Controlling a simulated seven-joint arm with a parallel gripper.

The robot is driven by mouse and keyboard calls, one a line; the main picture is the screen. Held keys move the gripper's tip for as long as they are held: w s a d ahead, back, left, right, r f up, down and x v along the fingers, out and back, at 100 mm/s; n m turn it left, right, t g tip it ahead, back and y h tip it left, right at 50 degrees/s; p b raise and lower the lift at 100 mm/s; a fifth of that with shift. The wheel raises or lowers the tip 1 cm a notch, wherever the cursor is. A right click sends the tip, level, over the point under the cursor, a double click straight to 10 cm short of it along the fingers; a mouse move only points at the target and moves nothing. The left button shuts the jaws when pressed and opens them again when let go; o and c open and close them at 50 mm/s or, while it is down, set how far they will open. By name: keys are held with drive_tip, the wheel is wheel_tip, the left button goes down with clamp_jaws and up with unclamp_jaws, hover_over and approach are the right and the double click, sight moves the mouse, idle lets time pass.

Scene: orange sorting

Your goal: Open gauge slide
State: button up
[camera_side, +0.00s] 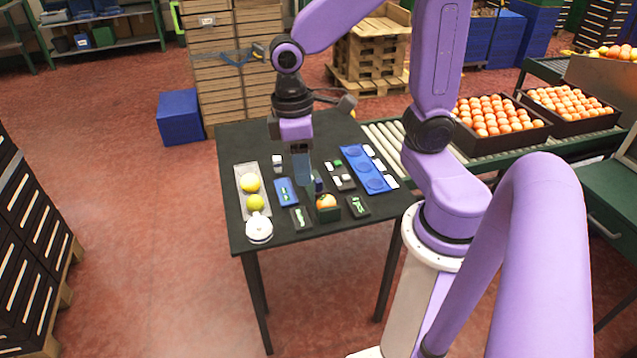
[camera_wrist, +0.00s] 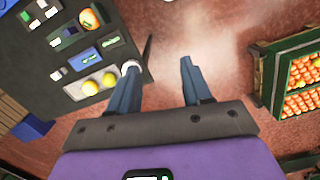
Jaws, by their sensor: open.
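An orange (camera_side: 326,201) sits in a dark green box-like holder (camera_side: 328,214) near the table's front edge. A small dark blue block (camera_side: 318,182) stands just behind it. I cannot tell for sure which part is the gauge slide, or whether it is open. My gripper (camera_side: 303,182) hangs over the table, left of and behind the orange, with its fingers pointing down. In the wrist view, my gripper (camera_wrist: 158,75) has its fingers spread with nothing between them. The orange (camera_wrist: 88,18) shows there at the upper left, away from the fingers.
A pale tray (camera_side: 242,176) with two yellow fruits lies at left, behind a white round object (camera_side: 259,228). A blue panel (camera_side: 286,191) and black panels (camera_side: 300,217) (camera_side: 358,206) lie around the holder. A blue tray with round recesses (camera_side: 365,168) lies at right.

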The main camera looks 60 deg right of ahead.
drive_tip(key=w+d+f+m+g, duration=0.1)
drive_tip(key=w+d+f+m, duration=0.1)
drive_tip(key=w+d+m, duration=0.4)
drive_tip(key=m+g+y, duration=0.1)
drive_tip(key=m+y, duration=0.3)
drive_tip(key=m, duration=0.6)
hover_over(318, 180)
drive_tip(key=w+d, duration=0.4)
wheel_tip(318, 180, down, 10)
drive_tip(key=x, duration=1.6)
drive_tip(key=shift+d+f, duration=0.2)
drive_tip(key=shift+d, duration=0.15)
